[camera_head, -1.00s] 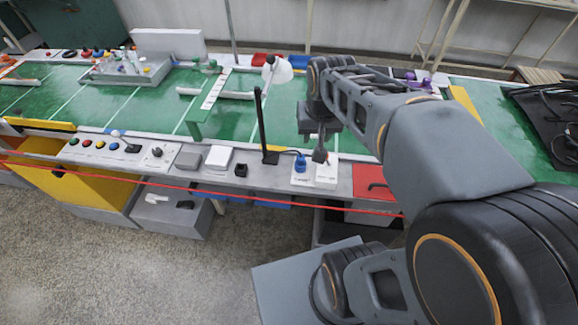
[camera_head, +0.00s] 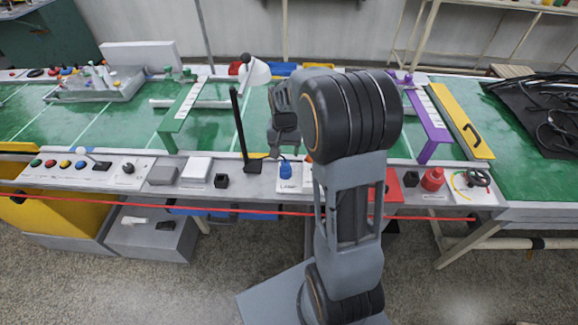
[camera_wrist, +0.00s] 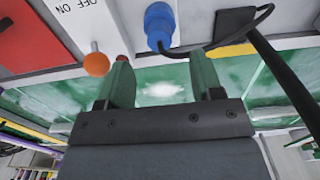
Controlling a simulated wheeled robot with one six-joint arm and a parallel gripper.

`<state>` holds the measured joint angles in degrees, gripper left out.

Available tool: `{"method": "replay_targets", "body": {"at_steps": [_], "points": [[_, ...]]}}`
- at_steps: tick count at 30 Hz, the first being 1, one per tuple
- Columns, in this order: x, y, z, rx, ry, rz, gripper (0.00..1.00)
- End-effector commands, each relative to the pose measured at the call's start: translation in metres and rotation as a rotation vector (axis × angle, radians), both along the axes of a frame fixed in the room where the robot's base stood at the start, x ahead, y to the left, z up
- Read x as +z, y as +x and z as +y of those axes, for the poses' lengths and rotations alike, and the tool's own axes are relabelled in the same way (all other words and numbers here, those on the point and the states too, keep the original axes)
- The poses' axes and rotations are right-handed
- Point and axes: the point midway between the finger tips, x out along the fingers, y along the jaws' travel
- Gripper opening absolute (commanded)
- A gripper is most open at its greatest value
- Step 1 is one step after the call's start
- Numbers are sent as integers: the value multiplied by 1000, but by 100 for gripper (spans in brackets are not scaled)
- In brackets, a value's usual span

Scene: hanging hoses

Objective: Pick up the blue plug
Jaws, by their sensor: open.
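The blue plug (camera_head: 286,171) stands on a small white panel at the front edge of the workbench, with a dark cable attached. It also shows at the top of the wrist view (camera_wrist: 158,25), on a pale panel with its cable curving to the right. My gripper (camera_wrist: 161,76) is open and empty, its two green-tinted fingers apart. In the wrist view, the plug lies just beyond the fingertips, roughly in line with the gap. In the head view, my gripper (camera_head: 285,142) is just above and behind the plug. My arm hides part of the bench right of it.
A black upright post (camera_head: 241,125) stands left of the plug. An orange knob (camera_wrist: 96,64) is near one finger, by an OFF/ON panel (camera_wrist: 80,12). A red knob (camera_head: 432,179) sits farther right. A red line (camera_head: 150,204) crosses before the bench.

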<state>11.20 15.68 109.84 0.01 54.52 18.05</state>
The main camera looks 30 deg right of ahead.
Motion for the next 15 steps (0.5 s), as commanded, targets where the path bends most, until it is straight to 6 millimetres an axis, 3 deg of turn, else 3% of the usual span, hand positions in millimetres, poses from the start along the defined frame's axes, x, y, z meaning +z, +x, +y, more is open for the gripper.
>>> {"method": "replay_targets", "body": {"at_steps": [8, 15], "points": [[-17, -1, -1, -2, 0, 1, 60], [-50, -4, -1, -3, 1, 3, 60]]}}
